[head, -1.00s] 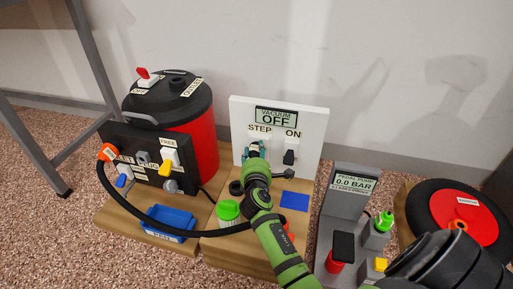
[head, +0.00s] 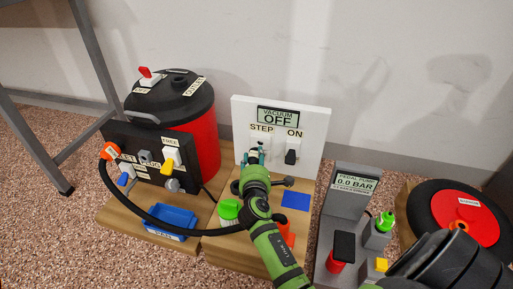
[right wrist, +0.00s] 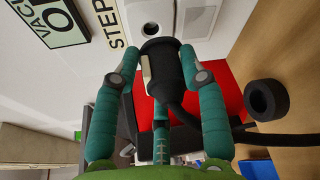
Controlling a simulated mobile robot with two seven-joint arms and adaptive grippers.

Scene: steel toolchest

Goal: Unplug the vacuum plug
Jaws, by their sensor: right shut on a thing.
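The vacuum plug (right wrist: 168,72) is a black body with a pale patch and a black cord, seen in the right wrist view. My right gripper (right wrist: 160,75) has its teal fingers closed around it. A round dark socket hole (right wrist: 150,29) shows just beyond the plug's far end; I cannot tell whether the plug touches it. In the head view my right gripper (head: 255,157) is in front of the white panel (head: 314,128), below the STEP label, and hides the plug. The panel's display (head: 278,117) reads VACUUM OFF. My left gripper is not in view.
The red vacuum drum (head: 205,145) stands left behind a black switch box (head: 122,136). A blue tray (head: 172,218), green-capped jar (head: 229,210) and black hose (head: 130,207) lie near my arm. A pedal pump (head: 345,205) and wheel (head: 470,215) are at right.

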